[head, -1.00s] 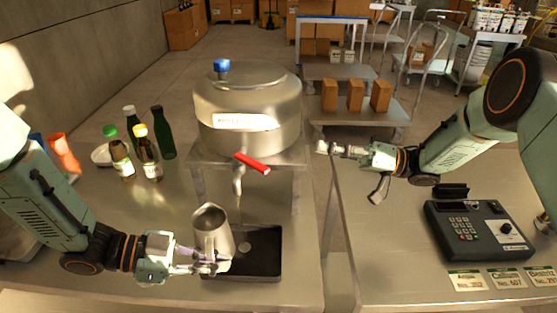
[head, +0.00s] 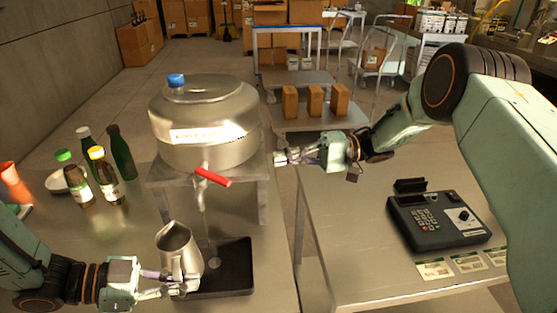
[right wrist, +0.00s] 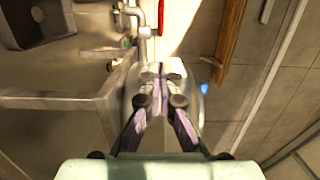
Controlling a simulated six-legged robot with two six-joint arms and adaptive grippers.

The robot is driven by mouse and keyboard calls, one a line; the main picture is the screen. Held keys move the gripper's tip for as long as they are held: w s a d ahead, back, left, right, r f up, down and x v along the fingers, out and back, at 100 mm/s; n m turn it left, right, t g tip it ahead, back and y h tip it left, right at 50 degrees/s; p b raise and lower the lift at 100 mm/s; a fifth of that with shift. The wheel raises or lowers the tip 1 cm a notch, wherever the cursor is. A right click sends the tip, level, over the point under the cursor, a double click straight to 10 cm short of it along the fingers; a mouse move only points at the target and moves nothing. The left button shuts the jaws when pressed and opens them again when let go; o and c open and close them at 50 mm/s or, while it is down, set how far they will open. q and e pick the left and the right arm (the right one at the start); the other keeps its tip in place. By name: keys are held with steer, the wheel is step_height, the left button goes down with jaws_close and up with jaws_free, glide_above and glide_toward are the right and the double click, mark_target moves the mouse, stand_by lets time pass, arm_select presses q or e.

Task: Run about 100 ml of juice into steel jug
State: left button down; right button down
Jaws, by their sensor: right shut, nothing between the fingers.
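The steel juice vessel (head: 205,135) with a blue cap stands on a metal stand. Its tap (head: 200,195) has a red lever (head: 213,177), also in the right wrist view (right wrist: 160,15). The steel jug (head: 176,247) stands upright at the left part of the black drip tray (head: 235,272), left of and below the spout.
Several bottles (head: 100,178) stand left of the vessel, with an orange cup (head: 12,180) at the left edge. A card terminal (head: 440,220) and name cards (head: 435,269) are on the right table (head: 350,260). A gap separates the tables. Trolleys (head: 300,80) stand behind.

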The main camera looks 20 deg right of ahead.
arm_select(q)
steer(key=shift+w, duration=0.1)
arm_select(e)
glide_toward(218, 175)
steer(key=w+a, duration=0.2)
steer(key=w, duration=0.2)
steer(key=s+a, duration=0.3)
steer(key=shift+a+f, duration=0.2)
steer(key=shift+a, duration=0.15)
steer(key=shift+w+a, duration=0.1)
